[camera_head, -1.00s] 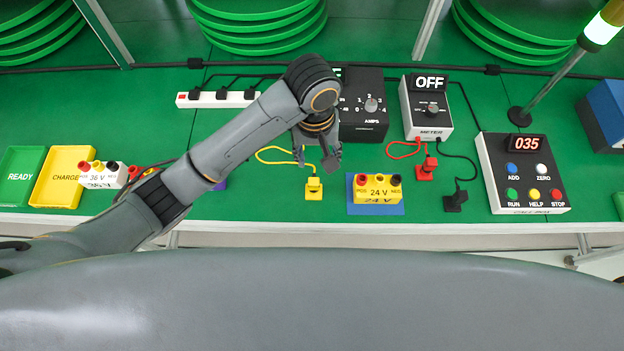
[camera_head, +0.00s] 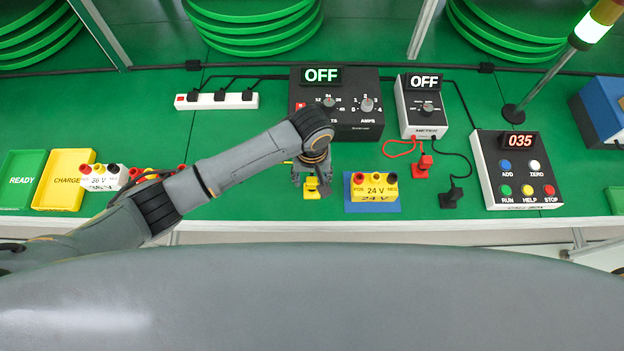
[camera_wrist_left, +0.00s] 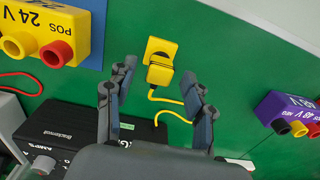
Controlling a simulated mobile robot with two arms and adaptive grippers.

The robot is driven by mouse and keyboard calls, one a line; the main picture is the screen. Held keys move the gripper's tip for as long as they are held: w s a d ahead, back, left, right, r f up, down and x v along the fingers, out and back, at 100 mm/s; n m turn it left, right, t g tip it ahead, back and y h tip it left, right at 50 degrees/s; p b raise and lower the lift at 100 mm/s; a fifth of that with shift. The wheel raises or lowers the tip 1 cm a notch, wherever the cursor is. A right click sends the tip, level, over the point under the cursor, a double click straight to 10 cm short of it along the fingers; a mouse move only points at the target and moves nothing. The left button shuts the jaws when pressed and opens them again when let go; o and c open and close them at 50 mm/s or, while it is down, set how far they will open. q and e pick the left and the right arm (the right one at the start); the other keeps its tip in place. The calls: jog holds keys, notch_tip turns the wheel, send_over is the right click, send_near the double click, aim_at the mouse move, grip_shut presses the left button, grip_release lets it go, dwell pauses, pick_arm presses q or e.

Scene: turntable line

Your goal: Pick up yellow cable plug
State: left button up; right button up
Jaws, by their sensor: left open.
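The yellow cable plug (camera_head: 312,188) stands on the green table, left of the yellow 24 V block (camera_head: 374,187). Its yellow cable is mostly hidden behind my arm in the head view. My left gripper (camera_head: 311,183) is over the plug in the head view. In the left wrist view the plug (camera_wrist_left: 160,62) lies just beyond the open, empty fingertips of my left gripper (camera_wrist_left: 157,78), roughly centred between them, with its yellow cable running back between the fingers. I see no contact with the plug. My right gripper is not in view.
The black charger box (camera_head: 345,118) reading OFF stands behind the plug. The meter (camera_head: 424,108) is further right, with red (camera_head: 423,167) and black (camera_head: 452,195) plugs. A purple 48 V block (camera_wrist_left: 289,112) shows in the left wrist view. A control panel (camera_head: 517,172) is at the right.

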pick_arm(q)
jog(key=shift+f, duration=0.95)
jog(key=shift+c, duration=0.4)
jog(key=c, duration=1)
jog(key=shift+r, duration=0.15)
jog(key=shift+d+r, duration=0.1)
jog(key=shift+r, duration=0.5)
jog(key=shift+s+d+r, duration=0.85)
jog(key=shift+s+r, duration=1.1)
jog(key=shift+s, duration=0.25)
jog(key=shift+s+d+r, duration=0.8)
jog(key=shift+s+r, duration=1.15)
jog(key=shift+s, duration=0.2)
jog(key=shift+s+d+r, duration=0.85)
jog(key=shift+s+r, duration=1.1)
jog(key=shift+s, duration=0.25)
